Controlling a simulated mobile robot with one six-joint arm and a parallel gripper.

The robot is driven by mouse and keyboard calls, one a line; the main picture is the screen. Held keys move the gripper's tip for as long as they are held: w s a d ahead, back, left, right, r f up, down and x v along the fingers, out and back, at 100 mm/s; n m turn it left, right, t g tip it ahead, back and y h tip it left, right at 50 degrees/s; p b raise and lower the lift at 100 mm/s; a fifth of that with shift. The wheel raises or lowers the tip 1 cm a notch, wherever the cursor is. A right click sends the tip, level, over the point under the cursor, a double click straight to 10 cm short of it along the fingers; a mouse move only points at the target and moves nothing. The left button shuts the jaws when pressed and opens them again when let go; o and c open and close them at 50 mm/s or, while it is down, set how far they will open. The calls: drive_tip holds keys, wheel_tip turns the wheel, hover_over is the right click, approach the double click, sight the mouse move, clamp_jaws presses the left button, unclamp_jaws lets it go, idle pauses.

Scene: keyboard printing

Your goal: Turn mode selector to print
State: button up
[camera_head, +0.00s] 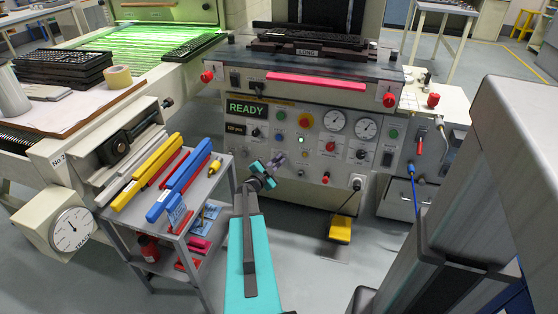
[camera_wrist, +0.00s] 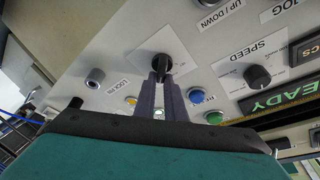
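In the wrist view, a black selector knob (camera_wrist: 161,66) on a white plate is mounted on the grey control panel (camera_wrist: 117,68); I cannot read its label. My gripper (camera_wrist: 161,78) points at this knob, with its two dark fingers a narrow gap apart. The fingertips overlap the near side of the knob, and I cannot tell whether they touch or clamp it. In the head view, my gripper (camera_head: 277,160) is in front of the lower panel at the end of my teal arm. It hides part of the panel there.
A green READY display (camera_head: 246,109), a red button (camera_head: 306,121) and two gauges (camera_head: 334,121) are on the panel. In the wrist view, a speed knob (camera_wrist: 258,76) and a blue button (camera_wrist: 195,96) are near my fingers. A tool cart (camera_head: 215,178) stands left; a yellow pedal (camera_head: 340,229) is on the floor.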

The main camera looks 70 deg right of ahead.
drive_tip(key=o, duration=0.4)
drive_tip(key=shift+a+f, duration=0.1)
drive_tip(key=shift+f, duration=0.05)
drive_tip(key=shift+o, duration=0.2)
drive_tip(key=w+a+r+p, duration=0.1)
drive_tip(key=w+a+p, duration=0.1)
drive_tip(key=a, duration=1.1)
drive_tip(key=shift+w+a, duration=0.25)
drive_tip(key=shift+w, duration=0.05)
drive_tip(key=shift+r, duration=0.1)
